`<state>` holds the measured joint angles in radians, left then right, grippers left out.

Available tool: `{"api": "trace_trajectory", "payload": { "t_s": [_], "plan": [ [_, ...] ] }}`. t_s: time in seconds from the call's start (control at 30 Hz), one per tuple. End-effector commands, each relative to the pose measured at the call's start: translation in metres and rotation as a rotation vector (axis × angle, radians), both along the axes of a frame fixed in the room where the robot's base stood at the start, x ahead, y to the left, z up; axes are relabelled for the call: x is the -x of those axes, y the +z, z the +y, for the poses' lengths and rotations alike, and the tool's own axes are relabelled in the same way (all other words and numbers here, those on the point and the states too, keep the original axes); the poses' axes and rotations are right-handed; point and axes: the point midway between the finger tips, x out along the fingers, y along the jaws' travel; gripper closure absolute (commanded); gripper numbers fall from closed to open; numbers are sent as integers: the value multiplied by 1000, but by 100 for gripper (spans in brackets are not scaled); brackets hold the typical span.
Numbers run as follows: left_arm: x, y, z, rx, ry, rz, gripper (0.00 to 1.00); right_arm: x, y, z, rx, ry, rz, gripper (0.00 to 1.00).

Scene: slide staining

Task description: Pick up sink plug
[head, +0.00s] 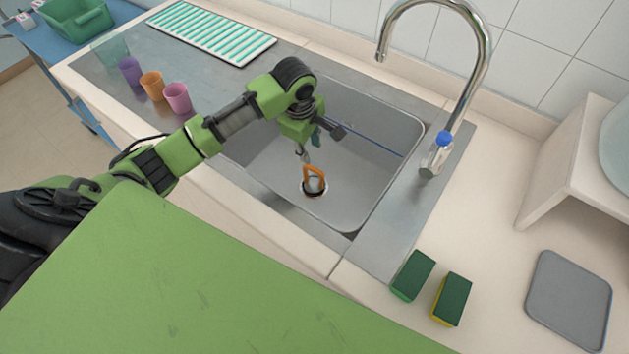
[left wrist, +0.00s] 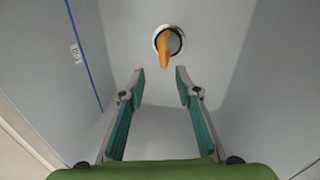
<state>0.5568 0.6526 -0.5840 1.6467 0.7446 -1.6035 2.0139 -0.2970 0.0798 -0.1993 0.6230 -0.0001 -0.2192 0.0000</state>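The sink plug with its orange loop handle (head: 314,177) sits at the drain on the sink floor. In the left wrist view the orange handle (left wrist: 165,50) stands in front of the round drain ring, ahead of my fingertips. My left gripper (head: 304,152) is inside the sink basin, pointing down, just above and behind the handle in the head view. In the left wrist view its two teal-padded fingers (left wrist: 160,75) are spread apart with nothing between them. My right gripper is not in view.
The steel sink basin (head: 368,130) surrounds my left gripper with walls. A curved faucet (head: 480,75) rises at the right. Three cups, purple (head: 130,71), orange (head: 152,86) and pink (head: 177,98), stand on the left counter. Two sponges (head: 413,275) (head: 451,299) lie at front right.

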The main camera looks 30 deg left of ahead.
Motion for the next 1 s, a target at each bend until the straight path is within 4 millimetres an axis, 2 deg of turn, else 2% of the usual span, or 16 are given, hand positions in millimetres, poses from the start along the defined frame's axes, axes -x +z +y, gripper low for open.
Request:
{"api": "trace_trajectory", "payload": {
  "t_s": [0.13,0.43,0.7,1.0],
  "plan": [
    [-5,-28,0,-1,0,2,70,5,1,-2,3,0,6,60],
    [-9,-52,0,-1,0,1,70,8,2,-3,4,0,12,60],
    [-13,-91,-1,-1,-1,1,70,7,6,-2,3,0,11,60],
    [-15,-97,-1,-1,-2,-2,70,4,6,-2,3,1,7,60]
  ]
}}
